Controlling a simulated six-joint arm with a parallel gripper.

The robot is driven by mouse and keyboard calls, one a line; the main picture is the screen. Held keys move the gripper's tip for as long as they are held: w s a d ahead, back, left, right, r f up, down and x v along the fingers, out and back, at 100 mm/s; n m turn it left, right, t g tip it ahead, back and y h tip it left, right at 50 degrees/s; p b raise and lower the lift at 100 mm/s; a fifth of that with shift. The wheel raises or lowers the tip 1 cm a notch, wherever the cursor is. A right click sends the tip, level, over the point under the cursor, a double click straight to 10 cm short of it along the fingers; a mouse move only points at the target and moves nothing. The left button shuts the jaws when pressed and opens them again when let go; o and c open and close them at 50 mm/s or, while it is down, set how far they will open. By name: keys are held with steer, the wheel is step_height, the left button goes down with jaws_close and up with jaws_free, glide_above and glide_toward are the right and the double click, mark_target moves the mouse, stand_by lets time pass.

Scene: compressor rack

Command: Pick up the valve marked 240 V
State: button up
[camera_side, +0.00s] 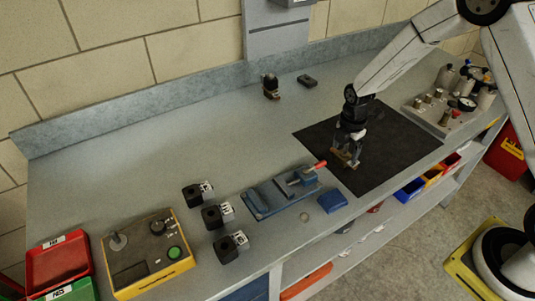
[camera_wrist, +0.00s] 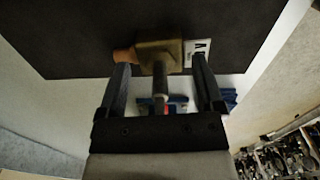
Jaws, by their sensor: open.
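My gripper (camera_side: 346,154) is open over the black mat. In the wrist view its two fingers (camera_wrist: 162,75) stand apart. A brass valve body (camera_wrist: 160,52) with a copper-coloured end and a white label lies just beyond and between the fingertips. The label shows only part of its print, so I cannot tell whether it reads 240 V. I cannot tell whether the fingers touch the brass body. In the side view three black blocks with white faces, a back one (camera_side: 192,194), a middle one (camera_side: 211,216) and a front one (camera_side: 226,250), stand left; their marks are unreadable.
The black mat (camera_side: 400,135) lies on the grey bench. A blue vise with a red handle (camera_side: 282,193) is left of my gripper. A yellow control box (camera_side: 150,262) and red and green bins stand front left. A gauge fixture (camera_side: 452,108) is at right.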

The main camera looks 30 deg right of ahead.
stand_by(0.5)
jaws_close()
stand_by(0.3)
steer(key=shift+r, duration=0.85)
steer(key=s+a+r, duration=0.1)
steer(key=s+r, duration=1)
steer(key=s, duration=0.3)
steer(key=shift+r, duration=0.1)
steer(key=shift+w, duration=0.1)
